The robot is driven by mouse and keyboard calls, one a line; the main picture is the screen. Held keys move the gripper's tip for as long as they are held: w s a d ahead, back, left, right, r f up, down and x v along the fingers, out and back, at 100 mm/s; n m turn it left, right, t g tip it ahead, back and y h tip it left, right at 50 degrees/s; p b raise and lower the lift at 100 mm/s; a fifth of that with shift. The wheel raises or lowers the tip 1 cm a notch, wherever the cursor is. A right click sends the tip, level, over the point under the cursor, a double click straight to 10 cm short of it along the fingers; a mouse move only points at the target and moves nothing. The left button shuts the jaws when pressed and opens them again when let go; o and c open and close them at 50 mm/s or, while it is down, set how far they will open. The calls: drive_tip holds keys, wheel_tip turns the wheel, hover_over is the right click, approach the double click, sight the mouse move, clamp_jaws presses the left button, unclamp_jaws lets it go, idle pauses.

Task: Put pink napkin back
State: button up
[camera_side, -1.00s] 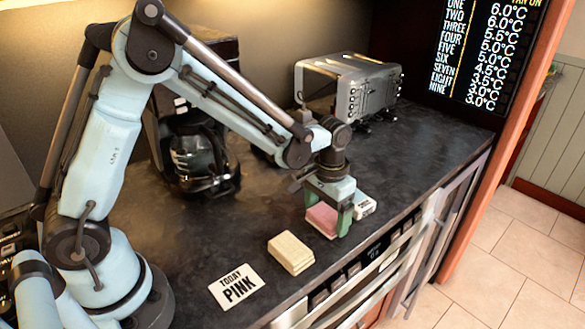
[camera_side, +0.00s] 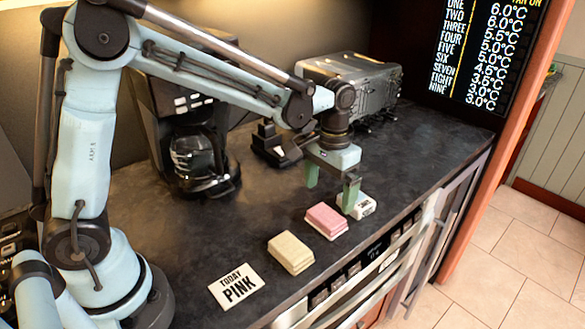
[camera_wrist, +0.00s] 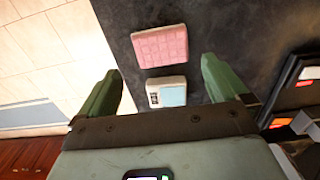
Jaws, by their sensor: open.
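The pink napkin (camera_side: 326,221) is a folded pink stack lying on the dark counter (camera_side: 270,222), between a cream napkin stack (camera_side: 291,253) and a small white item (camera_side: 357,206) with dark printing. My gripper (camera_side: 332,192) is open and empty, raised above the counter, behind and above the pink napkin and the white item. In the wrist view the pink napkin (camera_wrist: 160,46) lies ahead of the open fingers, and the white item (camera_wrist: 166,92) with a light blue patch shows between them.
A card reading "TODAY PINK" (camera_side: 236,287) lies at the counter's front left. A coffee maker (camera_side: 193,145) and a toaster-like metal appliance (camera_side: 352,86) stand at the back. The counter's front edge drops to drawers and a tiled floor (camera_side: 510,260). The right part of the counter is clear.

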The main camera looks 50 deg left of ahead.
sight(327, 215)
drive_tip(key=s+a+r+t, duration=0.3)
drive_tip(key=s+r+t, duration=0.1)
drive_tip(key=s+r, duration=0.35)
drive_tip(key=shift+s+a+f+t, duration=0.2)
drive_tip(key=shift+s+a+t, duration=0.3)
drive_tip(key=shift+s, duration=0.3)
drive_tip(key=shift+s+a+f+t, duration=0.25)
drive_tip(key=shift+s+a+t, duration=0.25)
drive_tip(key=shift+s, duration=0.3)
drive_tip(key=shift+s+a+f+t, duration=0.2)
drive_tip(key=shift+s+a+t, duration=0.2)
drive_tip(key=shift+s+t, duration=0.3)
drive_tip(key=shift+s, duration=0.1)
